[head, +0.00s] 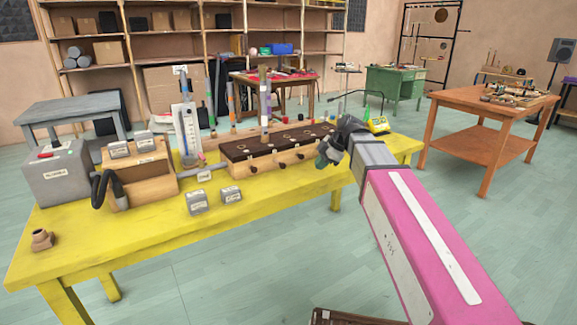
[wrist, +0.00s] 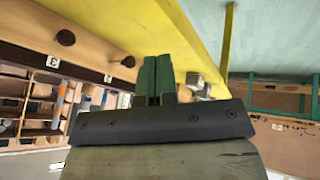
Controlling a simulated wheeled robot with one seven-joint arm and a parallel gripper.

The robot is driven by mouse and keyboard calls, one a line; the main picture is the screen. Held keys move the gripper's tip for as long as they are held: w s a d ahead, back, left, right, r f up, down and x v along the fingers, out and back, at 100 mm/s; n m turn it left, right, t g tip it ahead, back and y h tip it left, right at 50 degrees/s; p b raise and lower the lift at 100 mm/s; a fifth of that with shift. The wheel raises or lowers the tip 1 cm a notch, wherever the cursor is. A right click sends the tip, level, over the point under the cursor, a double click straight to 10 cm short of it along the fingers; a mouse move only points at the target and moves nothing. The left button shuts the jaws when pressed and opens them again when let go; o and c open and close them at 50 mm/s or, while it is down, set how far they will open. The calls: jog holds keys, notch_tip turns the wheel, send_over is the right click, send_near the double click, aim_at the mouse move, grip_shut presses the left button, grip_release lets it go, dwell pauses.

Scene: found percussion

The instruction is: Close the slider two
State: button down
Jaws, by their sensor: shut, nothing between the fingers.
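The wooden slider box (head: 270,157) has a dark top with round holes and stands on the yellow table. Dark round knobs (head: 282,166) line its front face. In the wrist view two knobs show, one at the upper left (wrist: 65,37) and one (wrist: 128,61) close to the left of my fingers. A small label that looks like 3 (wrist: 53,61) shows on the box's top edge. I cannot tell which knob belongs to slider two, or how far it is out. My gripper (head: 324,158) is shut and empty at the box's right front end; its green fingers (wrist: 157,62) show in the wrist view.
Coloured tubes (head: 265,105) stand upright at the box. Left of it are a wooden stand (head: 150,178), a grey box (head: 58,178) and small labelled grey blocks (head: 197,203). The front strip of the yellow table (head: 130,230) is mostly clear.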

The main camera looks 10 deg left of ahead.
aim_at(282, 165)
jog(key=a+r+n, duration=0.3)
jog(key=a+r, duration=0.1)
jog(key=r, duration=0.1)
jog(key=shift+y, duration=0.4)
jog(key=x, duration=0.9)
jog(key=shift+s+a+f, duration=0.1)
jog(key=shift+f, duration=0.2)
jog(key=shift+w+a+f, duration=0.2)
jog(key=shift+w+a, duration=0.65)
jog(key=shift+a, duration=0.05)
jog(key=shift+w+a, duration=0.5)
jog(key=shift+a, duration=0.15)
jog(key=shift+w+a, duration=1.35)
jog(key=shift+w, duration=0.05)
